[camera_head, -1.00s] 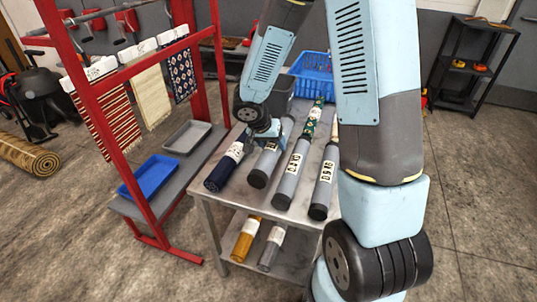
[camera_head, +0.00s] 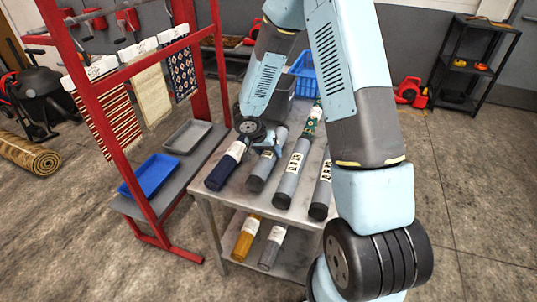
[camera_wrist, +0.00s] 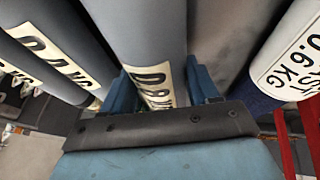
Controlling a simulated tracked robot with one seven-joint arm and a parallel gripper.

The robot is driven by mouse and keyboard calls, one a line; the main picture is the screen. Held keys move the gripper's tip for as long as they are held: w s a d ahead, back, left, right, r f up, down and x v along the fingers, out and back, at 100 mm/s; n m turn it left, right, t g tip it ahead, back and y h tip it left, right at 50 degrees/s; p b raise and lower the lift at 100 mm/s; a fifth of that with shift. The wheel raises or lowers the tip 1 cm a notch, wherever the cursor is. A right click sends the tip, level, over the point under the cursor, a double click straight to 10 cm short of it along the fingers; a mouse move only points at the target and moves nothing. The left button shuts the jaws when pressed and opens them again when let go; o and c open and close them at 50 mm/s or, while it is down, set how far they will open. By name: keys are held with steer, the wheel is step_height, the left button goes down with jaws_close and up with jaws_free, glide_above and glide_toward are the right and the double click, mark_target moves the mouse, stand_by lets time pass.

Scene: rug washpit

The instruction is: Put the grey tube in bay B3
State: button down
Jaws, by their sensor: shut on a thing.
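A grey tube (camera_head: 261,172) with a dark end cap lies on the metal table, second from the left in a row. My gripper (camera_head: 268,149) is at its far part. In the wrist view this grey tube (camera_wrist: 145,35), with a pale printed label, runs between the two blue fingers of my gripper (camera_wrist: 160,90), which are shut on it. Two similar grey tubes (camera_head: 292,175) (camera_head: 321,190) lie to its right. Another grey roll (camera_head: 271,250) lies on the lower shelf. I cannot identify bay B3; no readable bay mark shows.
A navy roll (camera_head: 224,168) with a white label lies close left of the held tube. A red rack (camera_head: 105,95) with hanging rugs, a blue tray (camera_head: 152,174) and a grey tray (camera_head: 187,137) stands left. A blue crate (camera_head: 303,70) is behind. Open floor lies right.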

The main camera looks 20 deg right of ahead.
steer(key=shift+f, duration=0.5)
steer(key=shift+c, duration=1.3)
jaws_free()
steer(key=shift+f, duration=0.1)
